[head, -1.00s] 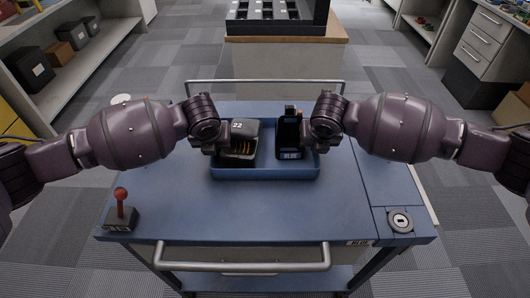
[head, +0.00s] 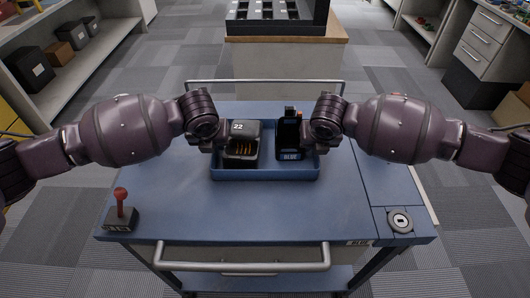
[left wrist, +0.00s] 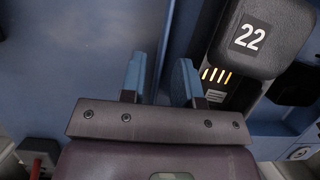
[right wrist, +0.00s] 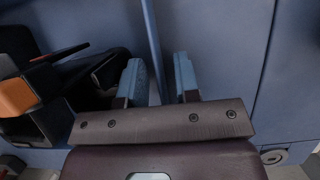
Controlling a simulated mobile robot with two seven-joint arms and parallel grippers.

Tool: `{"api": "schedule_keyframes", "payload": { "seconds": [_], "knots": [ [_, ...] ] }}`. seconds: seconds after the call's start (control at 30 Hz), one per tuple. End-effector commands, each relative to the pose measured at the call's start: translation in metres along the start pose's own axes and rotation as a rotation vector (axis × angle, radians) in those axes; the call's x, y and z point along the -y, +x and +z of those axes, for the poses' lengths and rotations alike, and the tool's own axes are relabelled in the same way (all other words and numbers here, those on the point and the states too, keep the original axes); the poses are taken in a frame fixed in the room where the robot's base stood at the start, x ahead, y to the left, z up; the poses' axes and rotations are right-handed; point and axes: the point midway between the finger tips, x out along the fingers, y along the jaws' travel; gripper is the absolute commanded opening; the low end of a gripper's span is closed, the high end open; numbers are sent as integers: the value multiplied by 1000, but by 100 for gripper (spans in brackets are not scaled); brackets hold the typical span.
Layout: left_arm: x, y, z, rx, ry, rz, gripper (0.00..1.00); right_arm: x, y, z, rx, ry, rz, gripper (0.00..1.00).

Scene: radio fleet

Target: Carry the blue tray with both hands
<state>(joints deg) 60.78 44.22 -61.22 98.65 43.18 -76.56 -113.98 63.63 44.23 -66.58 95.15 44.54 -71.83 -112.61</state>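The blue tray (head: 265,174) lies on the blue cart top. In it, a black unit marked 22 (head: 240,144) with gold contacts stands at left and a black radio marked BLUE (head: 289,138) at right. My left gripper (left wrist: 159,82) points down at the tray's left wall, its two blue fingers apart on either side of the wall. My right gripper (right wrist: 158,82) does the same at the right wall, with gaps visible beside the wall. In the head view the wrists hide most of both fingertips.
A red-knobbed lever on a black base (head: 120,212) stands at the cart's front left. A round fitting (head: 400,222) sits at front right. Metal rails run along the cart's back (head: 264,82) and front (head: 243,258). The cart top before the tray is clear.

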Motion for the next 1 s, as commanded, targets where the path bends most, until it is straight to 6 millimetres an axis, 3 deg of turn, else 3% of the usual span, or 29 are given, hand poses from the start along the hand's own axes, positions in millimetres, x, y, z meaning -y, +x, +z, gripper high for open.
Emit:
{"api": "schedule_keyframes", "payload": {
  "seconds": [0.3, 0.5, 0.77, 1.0],
  "knots": [
    [0, -62, 1, 4, 1, -1, 30, 0, 0, 0, 0, 0, 0, 30],
    [0, -87, 1, 2, 0, 1, 30, 0, 0, 0, 0, 0, 0, 30],
    [0, -96, 0, 0, 0, 1, 30, 0, -8, 1, 1, -1, 0, 30],
    [0, -96, 0, 1, 0, 1, 30, 0, -48, 1, 4, -2, 1, 30]
  ]
}}
